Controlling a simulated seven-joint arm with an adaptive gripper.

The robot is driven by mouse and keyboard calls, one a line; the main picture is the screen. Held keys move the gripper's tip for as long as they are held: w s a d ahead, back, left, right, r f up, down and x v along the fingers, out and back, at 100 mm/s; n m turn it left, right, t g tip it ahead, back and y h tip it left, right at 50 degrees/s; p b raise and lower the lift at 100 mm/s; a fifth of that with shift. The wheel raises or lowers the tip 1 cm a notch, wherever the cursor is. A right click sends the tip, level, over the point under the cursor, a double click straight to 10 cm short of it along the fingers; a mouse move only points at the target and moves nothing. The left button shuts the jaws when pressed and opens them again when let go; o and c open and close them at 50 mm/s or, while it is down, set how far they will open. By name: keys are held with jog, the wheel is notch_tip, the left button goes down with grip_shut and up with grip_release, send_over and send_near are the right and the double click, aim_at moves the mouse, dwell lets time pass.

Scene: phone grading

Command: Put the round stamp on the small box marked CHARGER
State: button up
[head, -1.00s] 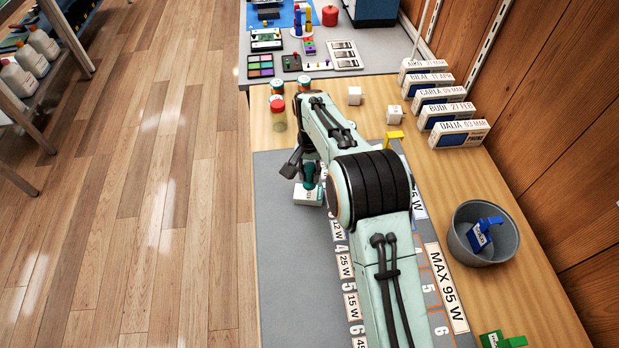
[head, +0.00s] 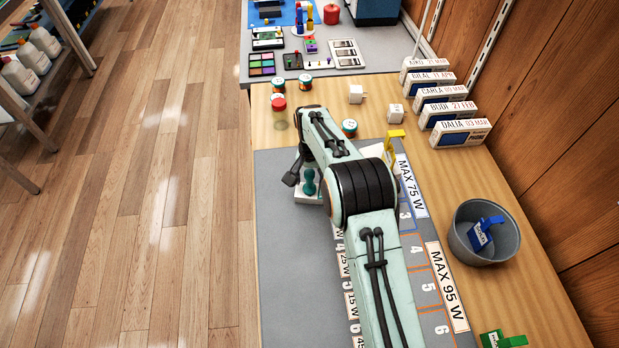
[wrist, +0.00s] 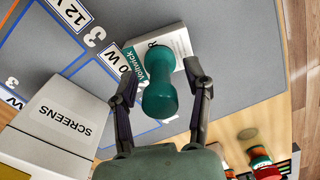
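The round stamp (head: 309,182) is teal with a knob handle. It stands on a small white box (head: 304,198) on the grey mat; in the wrist view the stamp (wrist: 161,98) hides much of the box top. On the box (wrist: 180,42) I can read "Voltwick" on a teal band and a letter R; the rest of its marking is covered. My gripper (wrist: 161,71) is open, one finger on each side of the stamp, with a gap showing at both sides. In the head view my arm hides most of the gripper.
A larger box marked SCREENS (wrist: 55,120) stands close beside my gripper in the wrist view. Jars (head: 278,102) stand beyond the mat. A grey bucket (head: 462,240) with a blue item is at the right. The mat's left part (head: 275,260) is clear.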

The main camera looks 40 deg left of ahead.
aim_at(310, 172)
notch_tip(310, 172, up, 12)
jog(key=shift+r, duration=0.2)
dwell(0.4)
jog(key=s+d+r+m, duration=0.1)
jog(key=d+r, duration=0.4)
jog(key=d, duration=0.7)
jog(key=s+d+r+m, duration=0.1)
jog(key=d+r, duration=0.5)
jog(key=d, duration=0.5)
jog(key=s+d+f+m, duration=0.1)
jog(key=s+d+f, duration=0.1)
jog(key=s+d, duration=0.5)
jog(key=s+d+f+m, duration=0.1)
jog(key=s+d, duration=0.6)
jog(key=s, duration=0.4)
jog(key=shift+s+f+y, duration=0.35)
jog(key=shift+s+y, duration=0.05)
jog(key=shift+d, duration=0.1)
